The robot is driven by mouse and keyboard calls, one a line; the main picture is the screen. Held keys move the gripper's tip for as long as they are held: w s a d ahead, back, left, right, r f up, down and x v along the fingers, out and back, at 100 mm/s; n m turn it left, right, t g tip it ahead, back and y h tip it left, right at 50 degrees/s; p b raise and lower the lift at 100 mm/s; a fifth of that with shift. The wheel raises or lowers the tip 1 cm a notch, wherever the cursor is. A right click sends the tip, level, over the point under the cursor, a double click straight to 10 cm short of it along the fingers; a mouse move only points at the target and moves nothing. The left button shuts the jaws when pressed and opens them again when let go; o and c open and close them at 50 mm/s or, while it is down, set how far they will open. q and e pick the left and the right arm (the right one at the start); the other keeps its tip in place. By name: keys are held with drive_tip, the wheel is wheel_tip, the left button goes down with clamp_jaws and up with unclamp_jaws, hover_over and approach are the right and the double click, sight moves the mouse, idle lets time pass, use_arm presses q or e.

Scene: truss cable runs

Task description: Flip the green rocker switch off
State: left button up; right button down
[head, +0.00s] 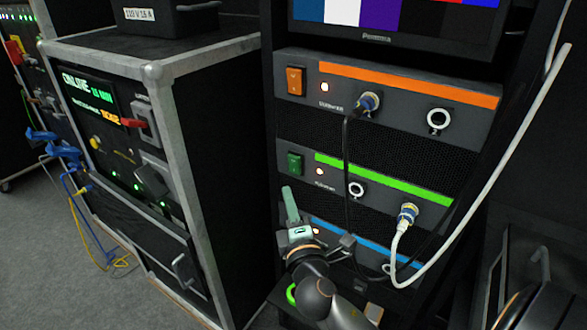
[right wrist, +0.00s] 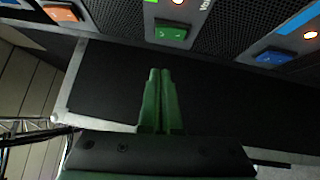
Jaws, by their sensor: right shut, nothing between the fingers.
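The green rocker switch (head: 295,163) sits at the left end of the green-striped panel (head: 385,180) in the rack, with a lit lamp (head: 319,171) beside it. It also shows in the right wrist view (right wrist: 172,32). My right gripper (head: 288,190) is just below the switch in the head view, its fingers together and empty, pointing up. In the right wrist view its fingertips (right wrist: 158,72) stop short of the switch with a gap in the picture; I see no contact. Which way the rocker is tilted is hard to tell. My left gripper is not in view.
An orange switch (head: 294,81) is on the panel above, and a blue-striped panel (head: 375,250) lies below, partly behind my arm. A black cable (head: 346,150) and a white cable (head: 470,210) hang in front. A metal-edged case (head: 235,180) stands close on the left.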

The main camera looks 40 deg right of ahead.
sight(292, 160)
drive_tip(key=w+d, duration=0.1)
drive_tip(key=w, duration=0.1)
drive_tip(key=w+d, duration=0.2)
drive_tip(key=w+d+r+p, duration=0.1)
drive_tip(key=w+d, duration=0.1)
drive_tip(key=shift+w+d, duration=0.1)
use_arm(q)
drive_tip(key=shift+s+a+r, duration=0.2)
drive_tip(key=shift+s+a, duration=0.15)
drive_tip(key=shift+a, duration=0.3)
use_arm(e)
drive_tip(key=shift+w+d, duration=0.15)
drive_tip(key=shift+d, duration=0.1)
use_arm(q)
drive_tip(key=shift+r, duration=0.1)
use_arm(e)
drive_tip(key=shift+d+r+p, duration=0.25)
drive_tip(key=shift+r+p, duration=0.15)
drive_tip(key=shift+p, duration=0.7)
drive_tip(key=shift+f+m, duration=0.3)
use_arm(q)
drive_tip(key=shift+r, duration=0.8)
